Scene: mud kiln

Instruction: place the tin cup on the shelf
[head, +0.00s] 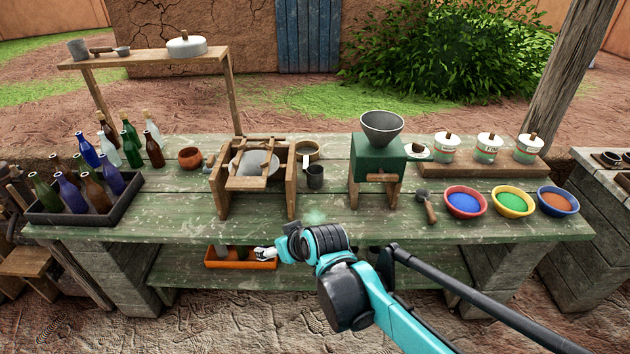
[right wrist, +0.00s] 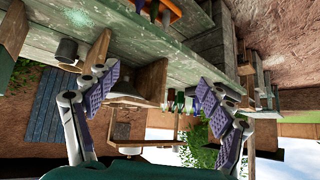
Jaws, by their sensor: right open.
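A dark grey tin cup (head: 316,176) stands upright on the green plank table, between the wooden frame and the green grinder. It also shows in the right wrist view (right wrist: 67,52), left of my fingers, in an inverted picture. A raised wooden shelf (head: 145,56) stands at the back left. It holds another grey cup (head: 78,48), a ladle-like utensil (head: 110,51) and a lidded pale pot (head: 187,46). My right gripper (head: 266,253) is at the table's front edge, left of and nearer than the tin cup. Its fingers (right wrist: 160,78) are spread and empty. My left gripper is out of view.
The wooden frame (head: 234,184) holding a bowl and the green grinder (head: 377,157) flank the cup. A bottle crate (head: 43,216) stands left; colored bowls (head: 466,206) stand right. An orange tray (head: 225,263) sits below the tabletop.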

